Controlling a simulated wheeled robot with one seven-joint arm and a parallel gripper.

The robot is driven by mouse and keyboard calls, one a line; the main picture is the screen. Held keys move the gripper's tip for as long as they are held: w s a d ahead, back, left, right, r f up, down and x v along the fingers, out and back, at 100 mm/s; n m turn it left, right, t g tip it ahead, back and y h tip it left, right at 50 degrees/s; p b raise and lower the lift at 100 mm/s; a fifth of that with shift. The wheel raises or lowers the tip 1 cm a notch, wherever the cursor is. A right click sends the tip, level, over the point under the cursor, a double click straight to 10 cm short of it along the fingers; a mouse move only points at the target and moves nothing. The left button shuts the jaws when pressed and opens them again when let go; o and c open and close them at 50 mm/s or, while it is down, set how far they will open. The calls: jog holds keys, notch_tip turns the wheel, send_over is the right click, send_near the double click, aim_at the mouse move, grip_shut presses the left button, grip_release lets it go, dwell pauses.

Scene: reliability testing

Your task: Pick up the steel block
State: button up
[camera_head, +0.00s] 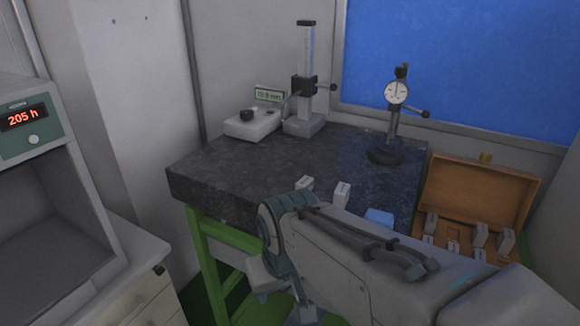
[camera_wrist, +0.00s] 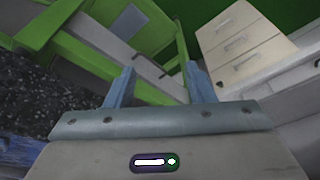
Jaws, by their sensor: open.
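Two small grey steel blocks with labels stand on the dark granite table (camera_head: 235,165): one block (camera_head: 305,183) near its middle and another block (camera_head: 342,194) just to the right. My arm passes in front and partly hides the table's near side. My gripper shows in the wrist view (camera_wrist: 160,86) with its two blue-grey fingers apart and nothing between them. It points down past the table's front left side, toward the green stand. No steel block can be made out in the wrist view.
An open wooden case (camera_head: 480,190) at the right holds several similar blocks. A dial gauge stand (camera_head: 395,125), a height stand (camera_head: 305,90) and a display box (camera_head: 252,122) stand at the table's back. A drawer cabinet (camera_head: 130,275) is at left. A blue item (camera_head: 379,217) lies near my arm.

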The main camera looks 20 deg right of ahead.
jog(key=w+d+r+m+h+p, duration=0.25)
jog(key=w+d+r+m, duration=0.2)
jog(key=w+r, duration=0.55)
jog(key=m+h+p, duration=0.1)
jog(key=m+p, duration=0.1)
jog(key=m, duration=0.5)
send_near(304, 181)
jog(key=f, duration=0.2)
jog(key=w+f, duration=0.1)
jog(key=shift+d+f+g+p, duration=0.2)
jog(key=shift+f+g+p, duration=0.15)
jog(key=shift+g+p, duration=0.05)
jog(key=x, duration=0.2)
jog(key=p+x, duration=0.1)
jog(key=x, duration=0.1)
jog(key=shift+w+d, duration=0.15)
jog(key=shift+d, duration=0.25)
jog(key=shift+w+d+f+p, duration=0.15)
jog(key=shift+f+p, duration=0.15)
jog(key=shift+f, duration=0.2)
grip_shut()
